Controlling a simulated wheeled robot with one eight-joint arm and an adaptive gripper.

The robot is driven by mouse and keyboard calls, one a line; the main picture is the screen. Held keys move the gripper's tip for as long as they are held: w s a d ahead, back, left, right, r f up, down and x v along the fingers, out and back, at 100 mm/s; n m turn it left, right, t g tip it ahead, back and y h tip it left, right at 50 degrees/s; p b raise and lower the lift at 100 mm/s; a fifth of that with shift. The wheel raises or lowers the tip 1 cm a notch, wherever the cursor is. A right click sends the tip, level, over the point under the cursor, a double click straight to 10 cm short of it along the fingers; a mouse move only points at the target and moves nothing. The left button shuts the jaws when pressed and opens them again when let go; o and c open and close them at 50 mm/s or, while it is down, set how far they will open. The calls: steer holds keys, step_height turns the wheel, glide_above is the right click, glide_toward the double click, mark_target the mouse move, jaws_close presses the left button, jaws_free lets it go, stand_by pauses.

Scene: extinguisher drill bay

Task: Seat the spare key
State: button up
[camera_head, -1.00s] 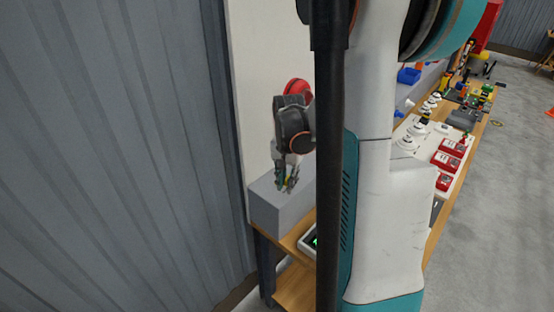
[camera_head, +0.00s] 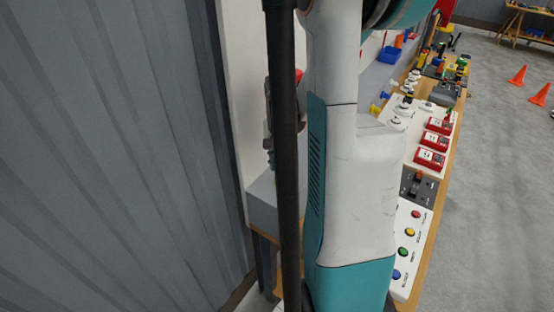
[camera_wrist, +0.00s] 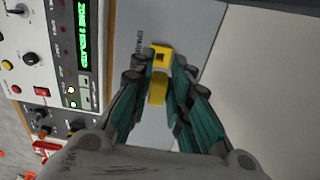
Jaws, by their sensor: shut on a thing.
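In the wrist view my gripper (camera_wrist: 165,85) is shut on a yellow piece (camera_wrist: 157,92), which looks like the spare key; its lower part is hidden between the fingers. Just past the fingertips is a yellow square fitting (camera_wrist: 162,56) with a dark hole, on a grey surface beside small rotated lettering. I cannot tell whether the held piece touches the fitting. In the head view my gripper (camera_head: 271,158) is mostly hidden behind a black post, above a grey box (camera_head: 262,208) against the wall.
A control panel (camera_wrist: 48,50) with a green display (camera_wrist: 83,30), knobs and lights lies left in the wrist view. In the head view, red boxes (camera_head: 431,159), a row of coloured buttons (camera_head: 409,232) and a blue bin (camera_head: 390,55) line the bench. Orange cones (camera_head: 518,76) stand on the floor.

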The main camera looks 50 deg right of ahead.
mark_target(279, 183)
steer(key=shift+w+f+b, duration=0.2)
steer(key=shift+f+b, duration=0.2)
steer(key=shift+f, duration=0.4)
steer(key=shift+s+f+b, duration=0.1)
steer(key=shift+f+b, duration=0.95)
steer(key=shift+f, duration=0.6)
steer(key=shift+a+b, duration=0.15)
steer(key=shift+b, duration=0.45)
stand_by(0.7)
steer(key=shift+f+b, duration=0.7)
steer(key=shift+f, duration=0.05)
stand_by(0.6)
steer(key=o, duration=1.2)
steer(key=shift+r, duration=0.1)
steer(key=shift+r+p, duration=2.25)
steer(key=shift+r, duration=1.2)
